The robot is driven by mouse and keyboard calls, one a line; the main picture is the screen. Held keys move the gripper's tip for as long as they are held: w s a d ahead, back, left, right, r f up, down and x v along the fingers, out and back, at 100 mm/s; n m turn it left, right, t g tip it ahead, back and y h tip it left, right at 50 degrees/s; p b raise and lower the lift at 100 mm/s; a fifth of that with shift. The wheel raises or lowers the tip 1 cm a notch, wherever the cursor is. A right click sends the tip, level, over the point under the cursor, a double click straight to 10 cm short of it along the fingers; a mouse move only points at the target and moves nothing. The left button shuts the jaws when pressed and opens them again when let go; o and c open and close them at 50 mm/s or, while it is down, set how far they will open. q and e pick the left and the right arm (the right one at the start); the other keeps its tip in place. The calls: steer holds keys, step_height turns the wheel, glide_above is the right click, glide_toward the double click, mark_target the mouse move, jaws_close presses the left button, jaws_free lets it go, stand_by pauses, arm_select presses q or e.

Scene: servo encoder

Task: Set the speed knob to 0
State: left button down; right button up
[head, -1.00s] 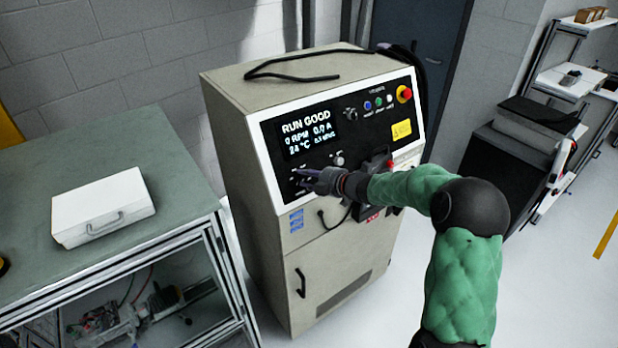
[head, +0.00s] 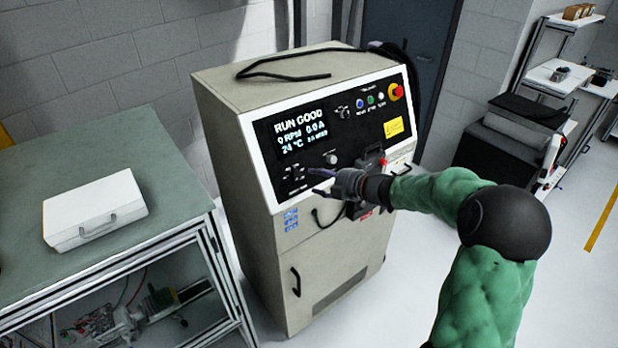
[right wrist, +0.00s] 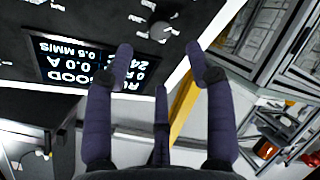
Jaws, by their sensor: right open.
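The control panel is on the front of a beige cabinet (head: 300,240). Its display (head: 300,137) reads RUN GOOD and 0 RPM. A round pale knob (head: 331,158) sits below the display, and another knob (head: 343,112) is right of it. The labels are too small to tell which is the speed knob. My right gripper (head: 316,182) is open and empty in front of the panel's lower left part. In the right wrist view, a grey knob (right wrist: 161,31) lies beyond and between the spread fingertips (right wrist: 159,50), apparently untouched. My left gripper is out of view.
An emergency stop (head: 396,91) and coloured buttons (head: 370,101) are at the panel's upper right. A red-topped device (head: 370,160) projects from the panel near my right wrist. A workbench (head: 150,160) with a white case (head: 96,211) stands left.

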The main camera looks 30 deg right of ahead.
steer(key=shift+v, duration=1.85)
